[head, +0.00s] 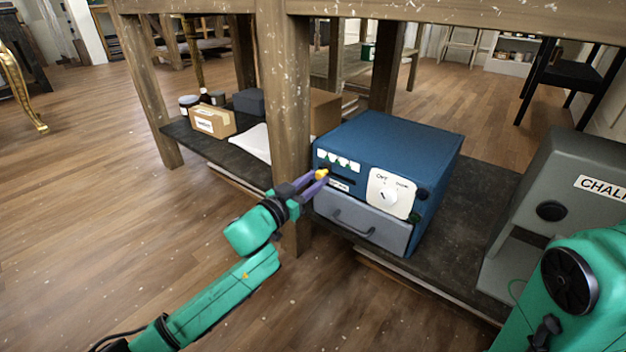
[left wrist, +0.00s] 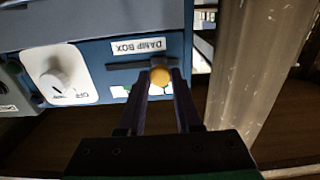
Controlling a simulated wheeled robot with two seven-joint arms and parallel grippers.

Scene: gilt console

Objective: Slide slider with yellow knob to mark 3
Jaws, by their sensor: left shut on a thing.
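The blue box (head: 390,145), labelled "DAMP BOX" in the left wrist view, sits on the low shelf. A dark slot (head: 342,179) runs across its upper front, with small white mark tags (head: 340,161) along it. The yellow knob (head: 321,174) is near the left end of the slot in the head view. My left gripper (head: 313,181) is shut on the knob. In the left wrist view, which is upside down, the knob (left wrist: 160,76) sits between its fingertips. The numbers on the tags are too small to read, and the fingers partly cover some tags. My right gripper is out of view.
A white dial plate (head: 392,194) and a grey drawer (head: 362,222) are on the box front. A wooden table leg (head: 284,110) stands close left of the box and my left gripper. A grey chalk box (head: 570,180) stands at right. Cartons (head: 212,121) and jars lie at left.

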